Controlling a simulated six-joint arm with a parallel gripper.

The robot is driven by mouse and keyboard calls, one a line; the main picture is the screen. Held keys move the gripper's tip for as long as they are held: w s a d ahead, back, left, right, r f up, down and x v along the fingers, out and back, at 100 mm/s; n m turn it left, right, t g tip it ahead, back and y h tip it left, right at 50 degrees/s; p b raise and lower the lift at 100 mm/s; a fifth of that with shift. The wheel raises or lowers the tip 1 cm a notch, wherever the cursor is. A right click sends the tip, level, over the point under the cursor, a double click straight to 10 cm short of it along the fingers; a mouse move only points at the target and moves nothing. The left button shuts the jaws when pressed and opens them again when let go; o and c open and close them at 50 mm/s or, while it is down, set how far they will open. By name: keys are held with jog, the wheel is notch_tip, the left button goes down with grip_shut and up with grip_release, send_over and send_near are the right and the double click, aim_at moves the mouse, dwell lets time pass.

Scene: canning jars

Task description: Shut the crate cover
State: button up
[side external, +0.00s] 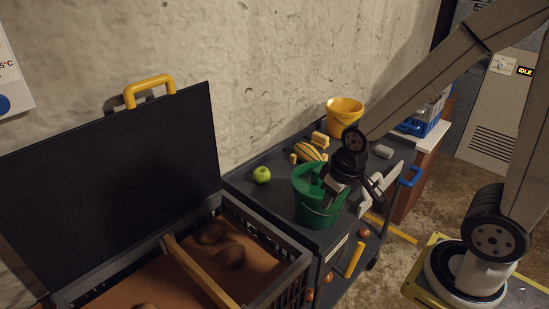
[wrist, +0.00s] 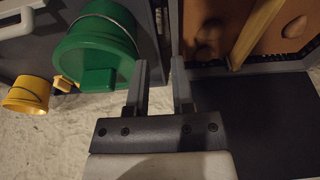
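The crate (side external: 284,283) stands at the lower left of the side view, with its dark cover (side external: 110,180) raised upright by the wall. A yellow handle (side external: 149,88) sits on the cover's top edge. Potatoes (side external: 230,257) and a wooden divider (side external: 200,272) show inside the open crate. In the wrist view the crate interior (wrist: 222,20) is at upper right and the dark cover (wrist: 270,125) below it. My gripper (wrist: 162,85) is open and empty, its two fingers apart. In the side view it is by the green bucket, right of the crate and away from the handle.
A green bucket (side external: 308,209) stands on the dark cart top, close to my gripper. The space above the crate in front of the cover looks clear.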

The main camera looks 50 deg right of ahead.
jog(key=shift+o, duration=0.5)
jog(key=w+a+r+m+t, duration=0.3)
jog(key=w+a+r, duration=0.1)
jog(key=w, duration=0.5)
jog(key=w+a+r+m+t+y, duration=0.1)
jog(key=w+a+r+m+t, duration=0.2)
jog(key=w, duration=0.6)
jog(key=shift+w+a+r+m, duration=0.25)
jog(key=shift+a+r+m, duration=0.1)
jog(key=shift+r, duration=0.35)
jog(key=m+t+h, duration=0.1)
jog(key=m+t, duration=0.6)
jog(key=m, duration=0.4)
send_near(152, 84)
jog(key=x, duration=0.5)
jog(key=shift+w, duration=0.2)
jog(key=shift+x, duration=3.7)
grip_shut()
